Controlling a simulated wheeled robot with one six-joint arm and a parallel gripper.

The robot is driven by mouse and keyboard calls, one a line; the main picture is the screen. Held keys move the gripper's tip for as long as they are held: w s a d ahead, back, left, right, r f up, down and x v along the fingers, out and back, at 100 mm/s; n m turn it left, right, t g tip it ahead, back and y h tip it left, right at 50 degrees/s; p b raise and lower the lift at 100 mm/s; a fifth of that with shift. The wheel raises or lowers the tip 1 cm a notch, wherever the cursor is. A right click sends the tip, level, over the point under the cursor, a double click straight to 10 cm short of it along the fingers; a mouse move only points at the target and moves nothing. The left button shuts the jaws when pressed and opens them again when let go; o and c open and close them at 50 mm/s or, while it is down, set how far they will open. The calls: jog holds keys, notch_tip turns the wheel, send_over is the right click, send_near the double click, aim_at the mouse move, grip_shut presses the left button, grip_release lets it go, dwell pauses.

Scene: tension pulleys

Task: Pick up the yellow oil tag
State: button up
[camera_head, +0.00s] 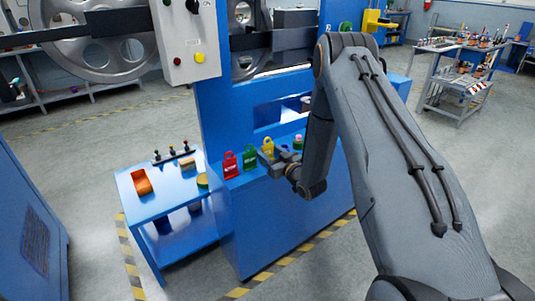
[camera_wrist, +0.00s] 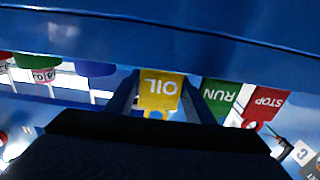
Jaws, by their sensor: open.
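The yellow oil tag (camera_head: 267,147) stands on the blue machine ledge, at the right end of a row of tags in the head view. In the wrist view the yellow oil tag (camera_wrist: 160,92) appears upside down, with "OIL" lettering, between the two fingers. My gripper (camera_head: 273,161) is close in front of the tag in the head view. In the wrist view my gripper (camera_wrist: 160,88) is open, with one finger on each side of the tag. I cannot tell whether either finger touches it.
The green RUN tag (camera_head: 249,157) and red STOP tag (camera_head: 230,165) stand beside the yellow one; the green tag (camera_wrist: 219,97) is close to one finger. Round coloured items (camera_wrist: 95,69) lie on the other side. A blue side table (camera_head: 150,207) holds an orange bin (camera_head: 142,183).

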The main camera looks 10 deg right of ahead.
jog(key=shift+x, duration=1.4)
jog(key=c, duration=0.7)
jog(key=shift+r, duration=0.1)
jog(key=shift+r+b, duration=0.3)
jog(key=shift+r, duration=4.65)
